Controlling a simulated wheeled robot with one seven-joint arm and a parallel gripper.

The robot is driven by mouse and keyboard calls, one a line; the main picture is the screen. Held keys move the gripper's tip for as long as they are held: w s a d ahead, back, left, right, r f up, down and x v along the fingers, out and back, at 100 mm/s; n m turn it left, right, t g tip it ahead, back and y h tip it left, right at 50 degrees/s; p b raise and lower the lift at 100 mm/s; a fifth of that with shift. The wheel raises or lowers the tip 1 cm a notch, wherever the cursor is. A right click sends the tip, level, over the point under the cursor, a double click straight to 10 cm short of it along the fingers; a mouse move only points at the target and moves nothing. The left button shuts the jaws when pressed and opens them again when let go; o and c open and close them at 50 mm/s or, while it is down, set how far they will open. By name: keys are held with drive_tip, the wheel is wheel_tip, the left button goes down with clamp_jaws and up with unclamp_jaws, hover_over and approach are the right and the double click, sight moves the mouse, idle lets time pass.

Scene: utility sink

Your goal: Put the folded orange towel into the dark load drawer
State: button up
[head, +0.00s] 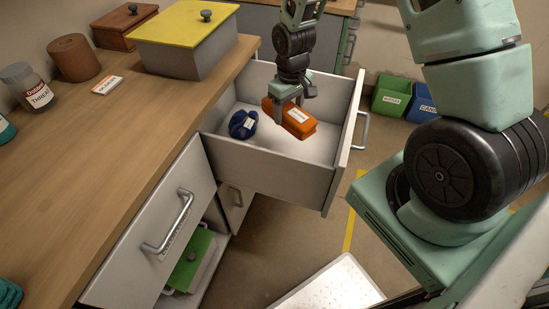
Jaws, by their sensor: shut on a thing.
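A folded dark blue cloth (243,124) with a small label lies in the drawer, to the left of the towel. No label naming the drawer is readable.
The wooden counter (120,150) holds a grey box with a yellow lid (183,22), a jar (28,88) and a brown cylinder (74,58). A green bin (392,98) and a blue bin (422,107) stand on the floor. A drawer handle (168,225) juts out at lower left.

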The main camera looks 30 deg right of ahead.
sight(295, 114)
drive_tip(key=shift+n, duration=0.4)
drive_tip(key=f+b, duration=0.1)
drive_tip(key=b, duration=0.1)
drive_tip(key=d+f+b, duration=0.1)
drive_tip(key=f+b, duration=0.1)
drive_tip(key=d+f+b, duration=0.1)
drive_tip(key=f+b, duration=0.1)
drive_tip(key=shift+w+f, duration=0.1)
drive_tip(key=shift+w, duration=0.3)
drive_tip(key=shift+n, duration=0.3)
drive_tip(key=f+b, duration=0.1)
drive_tip(key=f, duration=0.2)
drive_tip(key=f+b, duration=0.2)
drive_tip(key=f, duration=0.2)
drive_tip(key=d+f+b, duration=0.1)
drive_tip(key=f, duration=0.3)
drive_tip(key=shift+f+b, duration=0.1)
drive_tip(key=shift+b, duration=0.25)
drive_tip(key=o, duration=1.1)
wheel_tip(295, 114, up, 12)
drive_tip(key=shift+r+p, duration=0.15)
drive_tip(key=shift+p, duration=1.05)
